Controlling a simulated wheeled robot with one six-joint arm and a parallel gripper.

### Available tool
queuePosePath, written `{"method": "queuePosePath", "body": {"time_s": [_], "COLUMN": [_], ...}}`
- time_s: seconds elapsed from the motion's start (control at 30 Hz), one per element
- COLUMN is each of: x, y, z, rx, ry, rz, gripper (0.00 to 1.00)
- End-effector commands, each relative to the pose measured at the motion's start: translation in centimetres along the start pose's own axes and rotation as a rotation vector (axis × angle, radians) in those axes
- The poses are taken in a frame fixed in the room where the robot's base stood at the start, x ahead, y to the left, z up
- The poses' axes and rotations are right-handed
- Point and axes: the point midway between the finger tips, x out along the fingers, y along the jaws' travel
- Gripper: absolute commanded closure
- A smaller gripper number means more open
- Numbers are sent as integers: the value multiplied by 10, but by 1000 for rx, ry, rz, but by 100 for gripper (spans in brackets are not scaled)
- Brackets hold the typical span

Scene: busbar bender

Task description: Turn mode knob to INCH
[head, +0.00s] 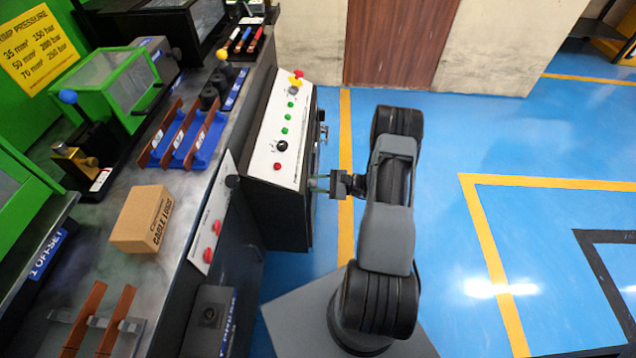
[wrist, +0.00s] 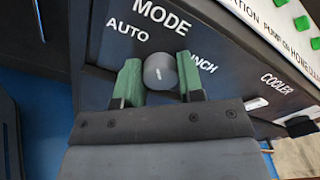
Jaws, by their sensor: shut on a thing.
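The mode knob (wrist: 160,70) is a grey round knob on the dark panel face (wrist: 215,95), seen in the wrist view. It sits under the word MODE, with AUTO to its left and INCH, partly covered, to its right. A short white mark shows on the knob's face, upright in the picture. My gripper (wrist: 160,82) has one green finger on each side of the knob and is shut on it. In the head view my gripper (head: 316,185) meets the right side of the control console (head: 275,212); the knob cannot be made out there.
A COOLER label and a dark control (wrist: 298,125) lie at the lower right of the wrist view. The console's sloped top (head: 283,130) carries green and red buttons. The workbench (head: 85,225) with a cardboard box (head: 140,220) stands to the left. Blue floor (head: 470,130) is open to the right.

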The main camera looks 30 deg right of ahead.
Motion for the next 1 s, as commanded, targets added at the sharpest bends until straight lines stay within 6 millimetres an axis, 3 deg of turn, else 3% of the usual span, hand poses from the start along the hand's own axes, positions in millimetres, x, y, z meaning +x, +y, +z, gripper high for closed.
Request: {"method": "queuePosePath", "body": {"time_s": [1.0], "x": [0], "y": [0], "z": [-1], "rx": [951], "ry": [2], "rz": [2], "gripper": [88]}}
